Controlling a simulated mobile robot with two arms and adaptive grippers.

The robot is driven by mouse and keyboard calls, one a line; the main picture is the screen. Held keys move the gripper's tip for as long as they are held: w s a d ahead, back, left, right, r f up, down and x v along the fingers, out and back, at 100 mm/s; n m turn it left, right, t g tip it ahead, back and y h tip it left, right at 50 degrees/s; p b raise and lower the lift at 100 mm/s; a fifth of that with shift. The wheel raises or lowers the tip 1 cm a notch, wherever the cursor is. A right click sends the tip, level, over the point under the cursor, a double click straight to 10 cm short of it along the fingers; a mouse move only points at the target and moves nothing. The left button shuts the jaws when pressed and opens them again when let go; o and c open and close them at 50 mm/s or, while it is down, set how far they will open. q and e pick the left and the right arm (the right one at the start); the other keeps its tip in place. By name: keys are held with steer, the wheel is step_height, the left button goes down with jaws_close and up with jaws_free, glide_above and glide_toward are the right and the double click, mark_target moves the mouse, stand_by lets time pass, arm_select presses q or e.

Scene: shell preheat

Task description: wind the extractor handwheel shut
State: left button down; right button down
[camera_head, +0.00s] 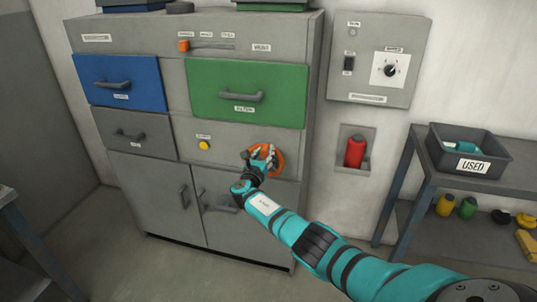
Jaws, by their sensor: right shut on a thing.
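The extractor handwheel (279,158) is an orange wheel on the front of the grey cabinet, below the green drawer. My right gripper (262,155) is at the wheel, shut on it. The gripper and wrist cover much of the wheel's left side, so its exact hold on the rim is hard to make out. My right arm reaches in from the lower right. My left gripper is not in view.
The grey cabinet (245,136) has a blue drawer (120,83), a green drawer (248,92) and a yellow button (204,145). A wall control box (378,85) and a red cylinder (355,151) are to the right. A shelf unit holds a USED bin (500,160).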

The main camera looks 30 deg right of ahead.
steer(key=shift+w+a+n, duration=0.45)
steer(key=shift+a+n, duration=0.05)
steer(key=shift+n, duration=0.5)
steer(key=c, duration=1)
jaws_free()
steer(key=v, duration=1.2)
